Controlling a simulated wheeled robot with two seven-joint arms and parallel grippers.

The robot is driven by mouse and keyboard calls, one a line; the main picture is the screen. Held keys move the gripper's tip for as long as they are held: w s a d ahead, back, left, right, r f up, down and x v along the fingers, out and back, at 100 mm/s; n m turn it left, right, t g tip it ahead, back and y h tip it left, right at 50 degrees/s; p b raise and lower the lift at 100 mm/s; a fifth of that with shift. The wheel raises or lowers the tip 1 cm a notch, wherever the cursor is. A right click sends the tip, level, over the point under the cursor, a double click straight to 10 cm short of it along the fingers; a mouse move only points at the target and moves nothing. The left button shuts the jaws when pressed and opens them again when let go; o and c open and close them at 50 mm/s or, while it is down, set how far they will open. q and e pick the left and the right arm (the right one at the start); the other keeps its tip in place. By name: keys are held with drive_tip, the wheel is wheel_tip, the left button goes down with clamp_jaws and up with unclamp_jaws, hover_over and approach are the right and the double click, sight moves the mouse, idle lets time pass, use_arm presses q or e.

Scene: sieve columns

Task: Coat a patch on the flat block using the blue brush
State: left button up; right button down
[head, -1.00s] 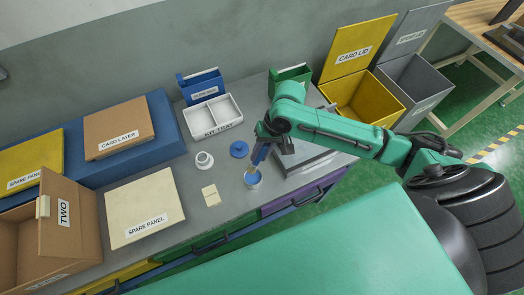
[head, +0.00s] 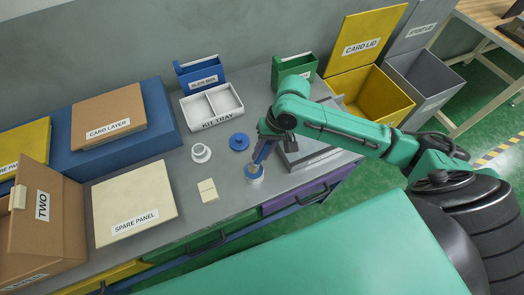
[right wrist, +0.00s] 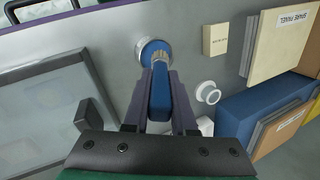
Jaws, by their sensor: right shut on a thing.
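My right gripper (head: 266,146) is shut on the blue brush (right wrist: 160,98) and points down at the bench. The brush's lower end meets the mouth of a small open pot (head: 254,177); how deep the bristles sit is hidden. The pot also shows in the right wrist view (right wrist: 153,50), with the brush tip over it. The flat block (head: 208,190), small and cream, lies on the bench left of the pot, apart from the brush. It also shows in the right wrist view (right wrist: 215,40). My left gripper is not in view.
A blue round lid (head: 239,142) and a white ring-shaped part (head: 201,153) lie behind the block and pot. The kit tray (head: 212,107) stands farther back. A spare panel (head: 134,202) lies at left. Bare bench separates block and pot.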

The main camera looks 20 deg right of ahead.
drive_tip(key=shift+f, duration=0.55)
idle(0.6)
drive_tip(key=shift+s+f+p, duration=0.1)
drive_tip(key=shift+f+p, duration=0.05)
drive_tip(key=shift+p, duration=0.3)
idle(1.9)
wheel_tip(320, 180, up, 7)
drive_tip(key=p, duration=0.9)
drive_tip(key=shift+r+p, duration=0.2)
drive_tip(key=shift+p, duration=0.2)
drive_tip(key=shift+f, duration=0.1)
